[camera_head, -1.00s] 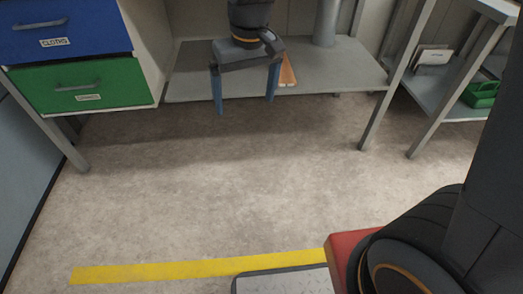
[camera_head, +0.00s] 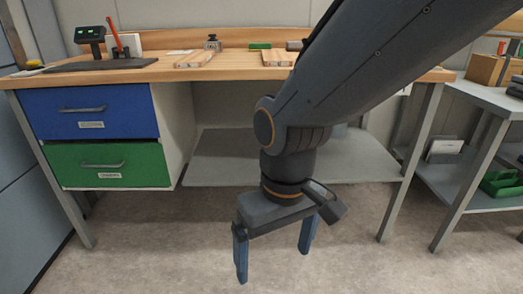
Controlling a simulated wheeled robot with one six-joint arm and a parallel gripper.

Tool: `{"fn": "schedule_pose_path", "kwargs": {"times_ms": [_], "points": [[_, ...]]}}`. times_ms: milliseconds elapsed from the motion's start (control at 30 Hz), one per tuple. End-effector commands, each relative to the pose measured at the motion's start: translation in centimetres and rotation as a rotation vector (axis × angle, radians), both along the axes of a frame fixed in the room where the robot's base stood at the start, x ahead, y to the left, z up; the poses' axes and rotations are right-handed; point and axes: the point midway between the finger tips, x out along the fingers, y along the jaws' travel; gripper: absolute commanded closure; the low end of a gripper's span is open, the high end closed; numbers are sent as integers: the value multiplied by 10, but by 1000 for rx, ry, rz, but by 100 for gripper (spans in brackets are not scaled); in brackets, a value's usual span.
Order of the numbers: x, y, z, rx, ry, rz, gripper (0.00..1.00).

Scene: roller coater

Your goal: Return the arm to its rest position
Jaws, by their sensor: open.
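My gripper (camera_head: 274,262) hangs pointing down in front of the workbench (camera_head: 140,74), over the floor. Its two blue fingers are wide apart with nothing between them. My dark arm reaches in from the upper right and hides part of the bench top and the lower shelf.
A blue drawer (camera_head: 90,111) and a green drawer (camera_head: 110,165) under the bench are closed. A grey lower shelf (camera_head: 220,170) lies behind my gripper. A grey side table (camera_head: 485,95) stands at right.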

Motion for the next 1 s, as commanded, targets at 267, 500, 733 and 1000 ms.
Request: {"fn": "schedule_pose_path", "kwargs": {"times_ms": [267,500,733,1000], "points": [[0,0,0,0,0,0,7],[0,0,0,0,0,0,7],[0,0,0,0,0,0,7],[1,-4,9,-2,0,-16,7]]}}
